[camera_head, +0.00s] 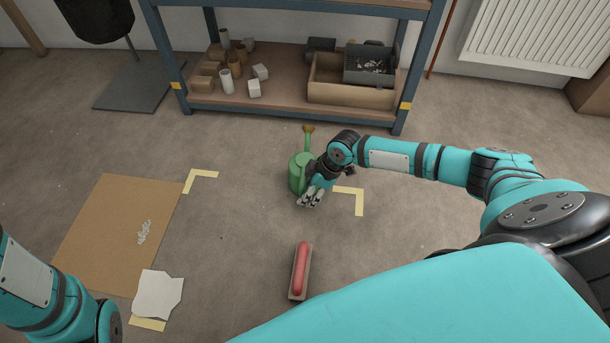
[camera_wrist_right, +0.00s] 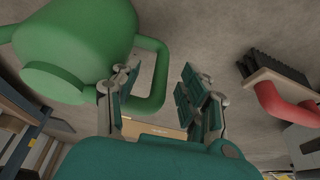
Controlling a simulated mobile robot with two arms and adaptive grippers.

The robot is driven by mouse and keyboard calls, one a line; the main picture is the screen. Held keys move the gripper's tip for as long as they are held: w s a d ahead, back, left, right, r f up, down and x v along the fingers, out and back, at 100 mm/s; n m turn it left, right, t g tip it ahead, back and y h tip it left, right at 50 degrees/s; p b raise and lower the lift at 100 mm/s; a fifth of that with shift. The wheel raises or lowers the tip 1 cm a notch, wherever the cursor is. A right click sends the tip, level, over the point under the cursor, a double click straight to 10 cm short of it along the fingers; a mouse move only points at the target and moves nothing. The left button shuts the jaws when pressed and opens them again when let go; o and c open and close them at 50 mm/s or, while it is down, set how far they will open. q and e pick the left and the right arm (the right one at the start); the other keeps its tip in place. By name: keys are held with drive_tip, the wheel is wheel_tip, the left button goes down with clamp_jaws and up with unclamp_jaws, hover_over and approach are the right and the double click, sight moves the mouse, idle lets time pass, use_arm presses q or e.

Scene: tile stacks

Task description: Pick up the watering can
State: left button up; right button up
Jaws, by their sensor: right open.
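The green watering can (camera_head: 297,177) stands on the floor near the middle of the head view, its brown-tipped spout pointing toward the shelf. My right gripper (camera_head: 309,199) is at its near right side and hides part of it. In the right wrist view the can's body (camera_wrist_right: 80,42) fills the upper left, and its loop handle (camera_wrist_right: 161,72) comes down between the fingers. My right gripper (camera_wrist_right: 160,95) is open, with a gap visible between the handle and the right finger. Whether the left finger touches the handle I cannot tell. My left arm shows at bottom left, but its gripper is outside the view.
A red-handled tool (camera_head: 302,268) lies on the floor nearer to me. A cardboard sheet (camera_head: 100,235) and a white paper piece (camera_head: 158,295) lie at left. A blue-framed shelf (camera_head: 290,112) with blocks, cylinders and a wooden box (camera_head: 350,96) stands behind. Yellow tape corners (camera_head: 359,202) mark the floor.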

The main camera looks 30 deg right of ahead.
drive_tip(key=b+x, duration=0.3)
drive_tip(key=x, duration=0.1)
drive_tip(key=shift+s+f+b, duration=0.1)
drive_tip(key=shift+f+b, duration=0.25)
drive_tip(key=shift+b, duration=0.05)
drive_tip(key=shift+a+r, duration=0.1)
clamp_jaws()
drive_tip(key=shift+r, duration=0.1)
